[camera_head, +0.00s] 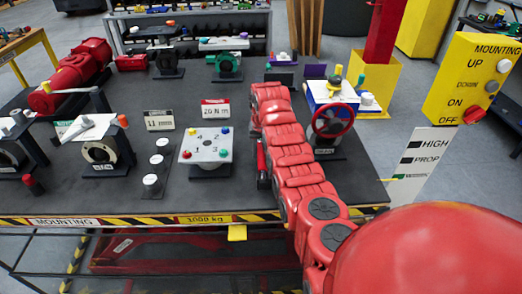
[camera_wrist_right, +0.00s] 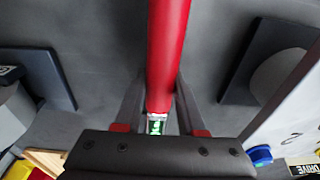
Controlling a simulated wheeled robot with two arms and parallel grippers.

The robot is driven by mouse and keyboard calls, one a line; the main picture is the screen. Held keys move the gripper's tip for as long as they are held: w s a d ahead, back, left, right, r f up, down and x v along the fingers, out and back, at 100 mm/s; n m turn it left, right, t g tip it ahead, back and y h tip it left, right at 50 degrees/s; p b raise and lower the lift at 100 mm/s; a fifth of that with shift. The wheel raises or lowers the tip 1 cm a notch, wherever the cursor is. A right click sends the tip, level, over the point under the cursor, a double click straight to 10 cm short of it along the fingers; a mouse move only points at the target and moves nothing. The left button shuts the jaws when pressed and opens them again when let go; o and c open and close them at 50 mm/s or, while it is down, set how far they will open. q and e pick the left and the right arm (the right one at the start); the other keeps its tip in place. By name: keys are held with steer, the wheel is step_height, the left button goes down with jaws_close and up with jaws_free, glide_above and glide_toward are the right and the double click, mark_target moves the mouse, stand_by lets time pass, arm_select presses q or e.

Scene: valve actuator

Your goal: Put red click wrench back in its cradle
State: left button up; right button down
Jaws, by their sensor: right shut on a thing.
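The red wrench (camera_wrist_right: 168,45) runs up the middle of the right wrist view, with a small green-lit display (camera_wrist_right: 156,125) at its near end. My right gripper (camera_wrist_right: 160,108) is shut on it, one finger on each side. In the head view a slim red bar (camera_head: 261,156) shows just left of my right arm and looks like the wrench. My arm covers most of the gripper there. I cannot make out the cradle for certain, nor tell whether the wrench touches anything. My left gripper is not in view.
A white plate with numbered coloured knobs (camera_head: 207,146) stands left of my arm. A red handwheel unit (camera_head: 333,119) stands to its right. A valve with a lever (camera_head: 99,150) and a red motor (camera_head: 73,76) are further left. Bare table (camera_head: 230,200) shows near the striped front edge.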

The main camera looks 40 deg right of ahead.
steer(key=shift+f, duration=0.15)
steer(key=shift+c, duration=2.1)
jaws_free()
steer(key=r, duration=0.1)
steer(key=r+b, duration=0.1)
steer(key=r, duration=0.1)
steer(key=r+b, duration=0.1)
steer(key=shift+s+r, duration=0.25)
steer(key=shift+r, duration=0.15)
step_height(320, 180, up, 7)
steer(key=s+p, duration=0.1)
steer(key=p, duration=0.2)
step_height(320, 180, up, 6)
steer(key=f+b, duration=0.1)
glide_above(261, 147)
steer(key=s, duration=0.2)
steer(key=shift+a+r, duration=0.25)
steer(key=shift+a, duration=0.05)
